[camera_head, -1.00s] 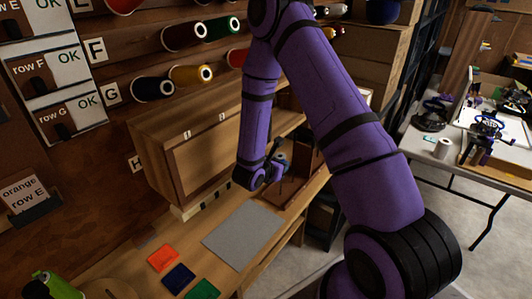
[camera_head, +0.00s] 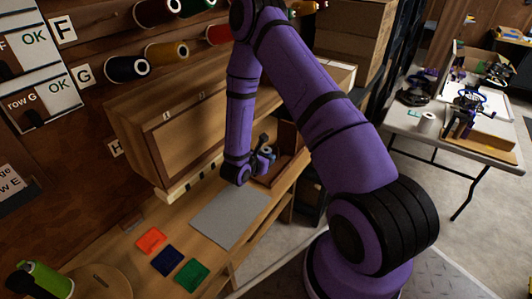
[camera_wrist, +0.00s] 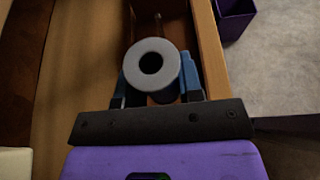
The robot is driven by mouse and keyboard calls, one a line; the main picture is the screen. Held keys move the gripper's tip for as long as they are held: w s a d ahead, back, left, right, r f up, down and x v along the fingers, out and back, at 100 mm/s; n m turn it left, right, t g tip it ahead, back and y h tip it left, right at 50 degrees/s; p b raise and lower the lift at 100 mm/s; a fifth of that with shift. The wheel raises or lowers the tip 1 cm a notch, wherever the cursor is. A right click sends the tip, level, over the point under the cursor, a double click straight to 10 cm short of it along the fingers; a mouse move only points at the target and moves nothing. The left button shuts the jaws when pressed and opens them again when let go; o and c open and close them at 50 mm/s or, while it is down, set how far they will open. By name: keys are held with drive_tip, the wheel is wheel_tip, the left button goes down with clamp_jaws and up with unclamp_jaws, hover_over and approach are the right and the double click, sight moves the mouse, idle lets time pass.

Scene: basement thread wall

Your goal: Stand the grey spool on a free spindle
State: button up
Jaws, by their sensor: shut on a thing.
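The grey spool (camera_wrist: 136,59) stands between my fingers in the wrist view, its pale ring-shaped end and dark centre hole facing the camera. My gripper (camera_wrist: 153,88) is shut on it, with a blue finger on each side. In the head view, my gripper (camera_head: 258,163) is at the wooden box at the far end of the bench, and the spool (camera_head: 268,150) shows small and partly hidden there. I cannot tell whether the spool touches the box floor.
The box's wooden side wall (camera_wrist: 210,50) is close on the right. A grey mat (camera_head: 230,215) lies clear on the bench, near orange, blue and green squares (camera_head: 192,273). A wooden cabinet (camera_head: 170,135) and wall spools (camera_head: 127,68) are behind. A purple bin (camera_wrist: 235,15) is beyond the wall.

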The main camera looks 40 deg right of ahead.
drive_tip(key=shift+f, duration=1.95)
drive_tip(key=shift+f, duration=0.35)
drive_tip(key=o, duration=1)
